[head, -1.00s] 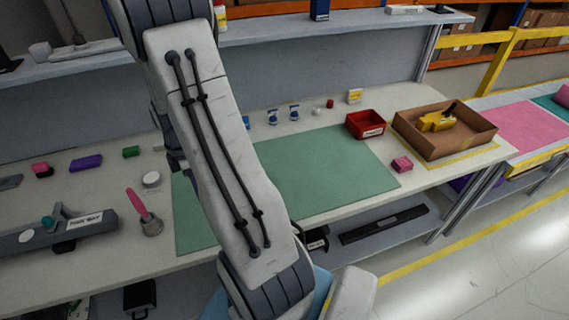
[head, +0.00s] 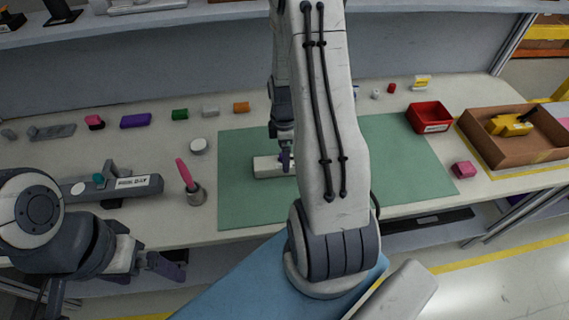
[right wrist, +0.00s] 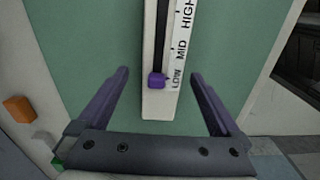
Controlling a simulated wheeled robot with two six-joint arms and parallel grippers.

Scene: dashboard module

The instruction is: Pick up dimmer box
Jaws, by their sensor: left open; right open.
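The dimmer box is a long off-white box (head: 268,167) lying on the green mat in the head view. The right wrist view shows the box (right wrist: 150,50) close up, with a dark slot, a purple slider knob (right wrist: 157,81) by LOW, and a scale reading LOW, MID, HIGH. My right gripper (right wrist: 160,73) is open, its purple fingers on either side of the box's near end with gaps on both sides. In the head view my right gripper (head: 285,160) is over the box, and my arm hides part of the area. My left gripper (head: 168,266) is open and empty by the table's front edge.
Small coloured blocks line the back. A red bin (head: 428,117), pink block (head: 464,170) and cardboard box (head: 500,147) are at right.

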